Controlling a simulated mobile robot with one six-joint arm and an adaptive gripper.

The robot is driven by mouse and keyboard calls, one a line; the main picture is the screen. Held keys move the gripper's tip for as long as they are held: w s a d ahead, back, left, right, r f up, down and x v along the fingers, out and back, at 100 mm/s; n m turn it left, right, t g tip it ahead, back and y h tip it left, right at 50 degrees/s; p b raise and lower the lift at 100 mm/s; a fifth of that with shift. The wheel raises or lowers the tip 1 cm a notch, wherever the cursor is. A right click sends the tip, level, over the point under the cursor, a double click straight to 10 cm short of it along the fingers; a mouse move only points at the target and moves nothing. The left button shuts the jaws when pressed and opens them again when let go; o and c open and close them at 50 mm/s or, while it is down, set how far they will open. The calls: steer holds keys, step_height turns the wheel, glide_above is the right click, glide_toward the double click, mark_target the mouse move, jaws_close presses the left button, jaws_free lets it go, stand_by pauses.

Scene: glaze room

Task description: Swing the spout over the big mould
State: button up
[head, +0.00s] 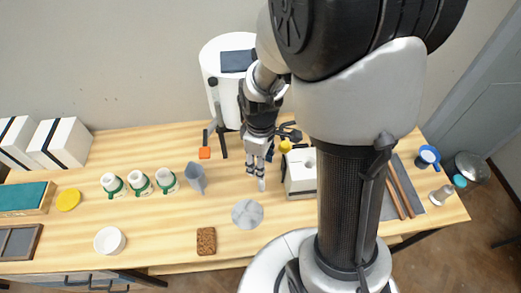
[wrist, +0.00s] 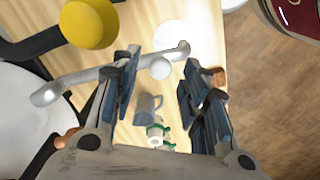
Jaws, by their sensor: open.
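A grey metal spout (wrist: 80,82) crosses the wrist view from the left and bends at its end between my fingers. My gripper (head: 258,172) is open, its fingers (wrist: 160,85) on either side of the spout's end part; I cannot tell whether they touch it. In the head view my gripper hangs in front of the white tank (head: 213,60) and hides most of the spout. A white block mould (head: 302,187) with a hole in its top stands just right of my gripper. A yellow knob (head: 285,146) is behind it, also large in the wrist view (wrist: 88,22).
A grey jug (head: 196,178), white cups with green (head: 138,182), a round grey disc (head: 247,214) and a brown block (head: 206,241) lie left and in front. Strapped white blocks (head: 62,143) stand far left. My arm hides part of the right side.

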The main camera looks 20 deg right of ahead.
step_height(320, 180, up, 11)
stand_by(0.3)
